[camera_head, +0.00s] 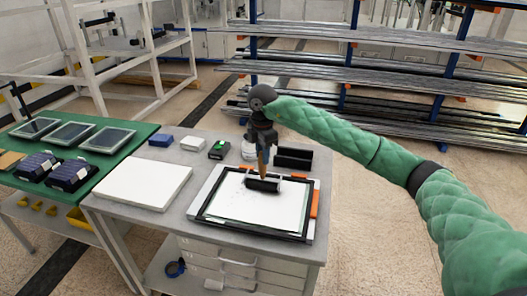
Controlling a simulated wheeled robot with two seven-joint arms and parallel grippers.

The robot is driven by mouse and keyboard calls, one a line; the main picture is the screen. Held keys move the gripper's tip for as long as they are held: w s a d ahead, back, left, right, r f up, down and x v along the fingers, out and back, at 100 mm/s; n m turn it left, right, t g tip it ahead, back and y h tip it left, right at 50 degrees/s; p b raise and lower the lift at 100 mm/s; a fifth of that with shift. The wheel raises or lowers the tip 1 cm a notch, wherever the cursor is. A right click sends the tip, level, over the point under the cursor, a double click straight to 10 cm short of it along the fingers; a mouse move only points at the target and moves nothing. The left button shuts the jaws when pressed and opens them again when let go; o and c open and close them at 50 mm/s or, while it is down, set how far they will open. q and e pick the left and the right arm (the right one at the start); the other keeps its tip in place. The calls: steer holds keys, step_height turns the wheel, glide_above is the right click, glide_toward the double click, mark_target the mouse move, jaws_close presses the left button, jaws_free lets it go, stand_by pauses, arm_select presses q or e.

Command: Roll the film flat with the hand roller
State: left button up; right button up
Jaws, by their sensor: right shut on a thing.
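The hand roller has a dark cylinder (262,184) and a tan handle that rises from it. My right gripper (262,150) comes down from above and is shut on the roller's handle. The roller's cylinder is over the far part of the white film (255,208); it looks to be touching it, though I cannot be sure. The film lies inside a black frame (250,234) on the grey bench. Small dark specks show on the film's left part. My left gripper is not in view.
A white slab (150,184) lies on the grey bench (190,219) left of the frame. Small boxes (173,144) and a black open bin (293,158) stand behind. A green table (110,160) with framed panels is at left. Metal racks (380,70) stand beyond.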

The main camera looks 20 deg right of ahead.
steer(key=s+a, duration=0.5)
steer(key=s, duration=0.2)
steer(key=shift+s+p, duration=0.25)
steer(key=shift+p, duration=0.1)
stand_by(1.0)
steer(key=shift+s+a, duration=0.8)
steer(key=shift+s, duration=0.3)
steer(key=shift+r+p, duration=1.1)
steer(key=shift+r, duration=1.4)
